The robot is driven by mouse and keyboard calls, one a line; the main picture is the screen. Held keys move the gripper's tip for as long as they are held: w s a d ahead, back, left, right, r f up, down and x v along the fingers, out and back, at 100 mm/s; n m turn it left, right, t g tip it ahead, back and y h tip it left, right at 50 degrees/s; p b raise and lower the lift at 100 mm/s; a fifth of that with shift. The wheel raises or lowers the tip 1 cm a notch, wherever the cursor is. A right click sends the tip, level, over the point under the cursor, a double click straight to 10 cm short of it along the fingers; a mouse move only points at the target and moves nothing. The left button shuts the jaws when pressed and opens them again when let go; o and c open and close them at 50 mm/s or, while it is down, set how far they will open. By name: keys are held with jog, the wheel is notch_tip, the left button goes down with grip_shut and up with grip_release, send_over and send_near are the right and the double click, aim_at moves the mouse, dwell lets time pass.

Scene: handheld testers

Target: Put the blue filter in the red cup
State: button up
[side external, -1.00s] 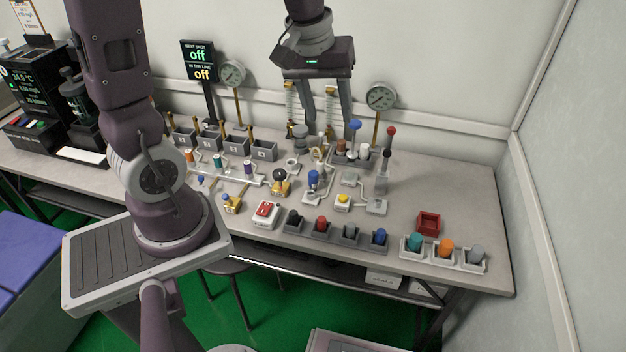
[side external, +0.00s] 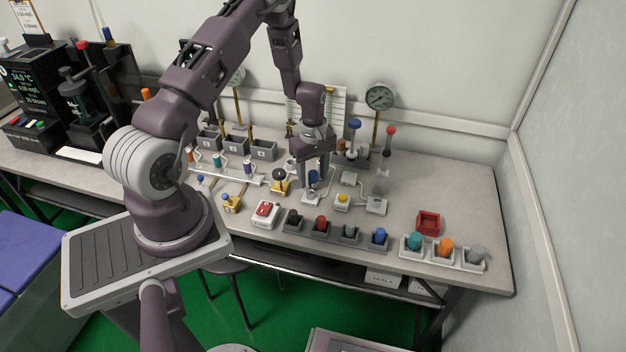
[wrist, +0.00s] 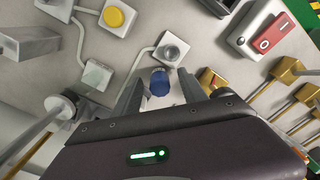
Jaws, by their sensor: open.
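The blue filter (side external: 313,177) is a small upright blue cylinder on a small light stand near the middle of the bench. In the wrist view the blue filter (wrist: 160,83) shows between my two fingers. My gripper (side external: 316,184) points down over it, open, with a finger on either side; I cannot tell whether either finger touches it. The red cup (side external: 428,223) is a square, open-topped red box at the right of the bench, well to the right of my gripper. It looks empty and is not in the wrist view.
A switch box with a red rocker (side external: 266,212) and a yellow button box (side external: 342,200) stand near my gripper. A row of coloured knobs (side external: 350,232) lines the front edge. Teal, orange and grey pieces (side external: 445,247) sit before the red cup. A gauge (side external: 381,97) stands behind.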

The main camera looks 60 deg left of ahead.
grip_shut()
